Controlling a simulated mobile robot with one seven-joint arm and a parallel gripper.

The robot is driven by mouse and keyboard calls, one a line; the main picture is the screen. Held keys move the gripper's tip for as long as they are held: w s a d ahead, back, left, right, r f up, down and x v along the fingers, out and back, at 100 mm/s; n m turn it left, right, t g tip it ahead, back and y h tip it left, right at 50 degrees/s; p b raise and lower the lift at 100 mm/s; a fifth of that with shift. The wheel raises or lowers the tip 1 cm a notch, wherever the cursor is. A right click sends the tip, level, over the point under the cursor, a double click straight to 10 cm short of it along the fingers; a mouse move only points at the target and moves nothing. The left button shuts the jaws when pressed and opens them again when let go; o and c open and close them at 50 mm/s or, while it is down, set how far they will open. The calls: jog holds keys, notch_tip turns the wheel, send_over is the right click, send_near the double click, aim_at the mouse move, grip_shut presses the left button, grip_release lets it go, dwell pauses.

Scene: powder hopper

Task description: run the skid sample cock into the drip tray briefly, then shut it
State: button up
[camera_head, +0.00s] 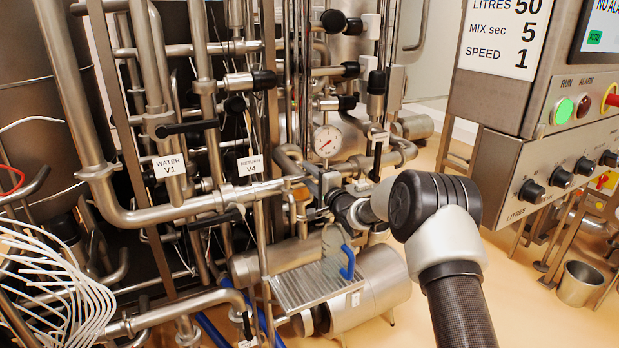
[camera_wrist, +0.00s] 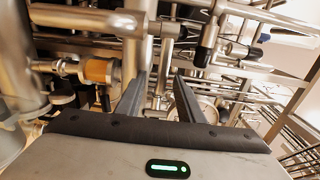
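The ribbed metal drip tray (camera_head: 300,291) sits low in the middle of the head view, in front of a horizontal steel cylinder. A clear vessel (camera_head: 331,243) with a blue handle (camera_head: 348,262) stands at its right side. My gripper (camera_head: 322,211) is above the tray, at the pipework below a round gauge. In the wrist view my gripper (camera_wrist: 160,76) has its two dark fingers apart, with a narrow metal stem (camera_wrist: 160,84) showing in the gap. I cannot tell whether either finger touches it. The sample cock is not clearly made out; my wrist hides part of this area.
Dense pipes surround the gripper, with the gauge (camera_head: 326,141) above and black-handled valves close by. Tags mark V1 (camera_head: 169,165) and V4 (camera_head: 250,165) at left. A control panel (camera_head: 560,130) stands at right. A metal bucket (camera_head: 580,283) is on the floor, with open floor before it.

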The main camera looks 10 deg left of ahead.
aim_at(308, 178)
grip_shut()
jog(key=shift+s+d, duration=0.35)
jog(key=shift+s, duration=0.45)
jog(key=shift+d, duration=0.1)
jog(key=shift+s+d+f, duration=0.1)
jog(key=shift+s+d, duration=0.05)
jog(key=shift+s, duration=0.75)
